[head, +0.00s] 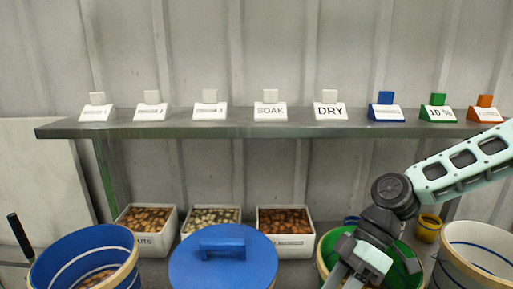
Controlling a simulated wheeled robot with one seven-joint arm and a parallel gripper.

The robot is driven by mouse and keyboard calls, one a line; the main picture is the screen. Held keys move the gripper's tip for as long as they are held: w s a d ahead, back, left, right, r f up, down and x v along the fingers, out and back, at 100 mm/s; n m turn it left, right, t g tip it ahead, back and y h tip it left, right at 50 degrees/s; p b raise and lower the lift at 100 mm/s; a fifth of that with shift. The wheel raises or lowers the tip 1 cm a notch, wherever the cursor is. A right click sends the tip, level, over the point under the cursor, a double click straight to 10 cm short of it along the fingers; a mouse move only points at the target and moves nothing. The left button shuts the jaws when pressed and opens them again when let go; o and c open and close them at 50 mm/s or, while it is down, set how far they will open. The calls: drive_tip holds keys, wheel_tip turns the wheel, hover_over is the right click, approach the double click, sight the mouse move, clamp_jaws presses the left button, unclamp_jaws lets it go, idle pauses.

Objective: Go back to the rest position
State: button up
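My arm comes in from the right edge and bends down at a dark wrist joint. My gripper (346,278) hangs at the bottom, right of centre, in front of or over the green-lined drum (410,262). Its fingers run to the bottom edge of the picture and the tips are cut off, so I cannot tell whether they are open or whether anything is between them. The gripper and wrist hide much of the green drum.
A blue-lined drum (72,250) stands at left, a blue-lidded drum (222,262) at centre, a white drum (475,250) at right. Bins of produce (285,246) stand behind. A grey shelf (250,130) carries several label stands, including "SOAK" (271,114) and "DRY" (330,113).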

drive_tip(key=s+f+m+h, duration=0.1)
drive_tip(key=s+m+h, duration=0.2)
drive_tip(key=s+h, duration=0.35)
drive_tip(key=s+r+m+t, duration=0.5)
drive_tip(key=s+r, duration=0.1)
drive_tip(key=r, duration=0.1)
drive_tip(key=shift+s+r+m, duration=0.15)
drive_tip(key=shift+m, duration=0.15)
